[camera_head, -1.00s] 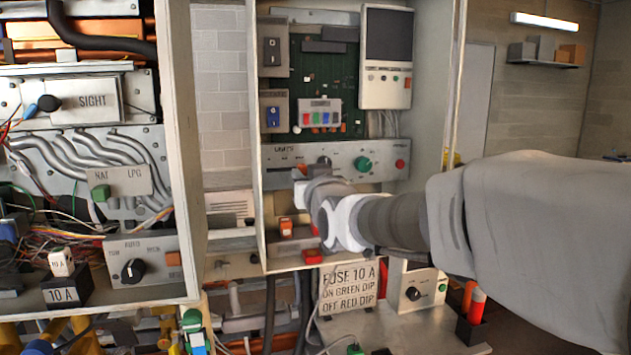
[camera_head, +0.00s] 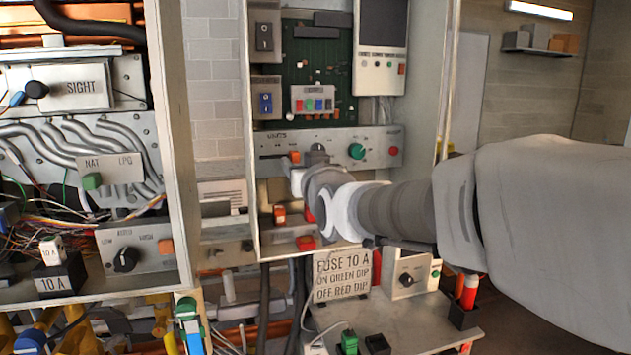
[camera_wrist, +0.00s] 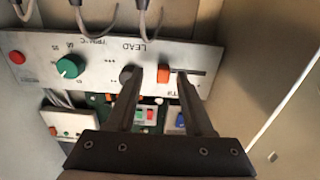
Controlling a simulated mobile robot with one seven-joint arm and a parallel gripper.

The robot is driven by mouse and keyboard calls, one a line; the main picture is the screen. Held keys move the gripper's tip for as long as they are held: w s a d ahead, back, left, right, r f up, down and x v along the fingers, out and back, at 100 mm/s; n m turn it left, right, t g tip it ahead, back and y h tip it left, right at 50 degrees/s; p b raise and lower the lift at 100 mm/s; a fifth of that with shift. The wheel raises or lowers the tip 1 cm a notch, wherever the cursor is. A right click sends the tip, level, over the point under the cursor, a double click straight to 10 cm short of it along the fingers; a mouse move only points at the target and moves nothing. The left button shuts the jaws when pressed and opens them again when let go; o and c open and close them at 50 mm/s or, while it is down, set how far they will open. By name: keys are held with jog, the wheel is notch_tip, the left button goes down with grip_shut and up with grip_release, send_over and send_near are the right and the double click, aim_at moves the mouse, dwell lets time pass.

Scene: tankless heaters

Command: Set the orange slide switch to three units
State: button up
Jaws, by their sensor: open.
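The orange slide switch (camera_head: 294,157) sits in a horizontal slot near the left end of the grey control panel (camera_head: 375,139) in the head view, below the UNITS label. In the wrist view, which shows the panel upside down, the orange slide switch (camera_wrist: 163,74) appears between my two fingertips, with the dark slot running to its right. My gripper (camera_wrist: 157,76) is open and empty, one finger on each side of the switch in the picture. Whether the fingers touch the switch is unclear. Slot markings are unreadable.
A dark round knob (camera_wrist: 127,73) is partly behind my left finger in the wrist view. A green knob (camera_head: 356,151) and a red button (camera_head: 393,151) are farther right on the panel. Cabinet side walls bound the space. Cables hang near the panel in the wrist view.

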jog(key=b+v, duration=0.2)
jog(key=v, duration=1.4)
jog(key=shift+s, duration=0.15)
jog(key=s+d+f+m+g+h, duration=0.1)
jog(key=s+d+f+g, duration=0.3)
jog(key=f, duration=0.3)
jog(key=s+d+f+m+g+h, duration=0.1)
jog(key=s+d+f+g+h, duration=0.1)
jog(key=s+d+f+g, duration=0.2)
jog(key=s+d+f+m+g+h, duration=0.1)
jog(key=s+d+f+g+h, duration=0.1)
jog(key=s+f, duration=0.6)
notch_tip(320, 180, down, 3)
jog(key=shift+d+r+g+p, duration=0.2)
jog(key=shift+d+g+p, duration=0.1)
jog(key=shift+d+g, duration=0.65)
dwell(1.1)
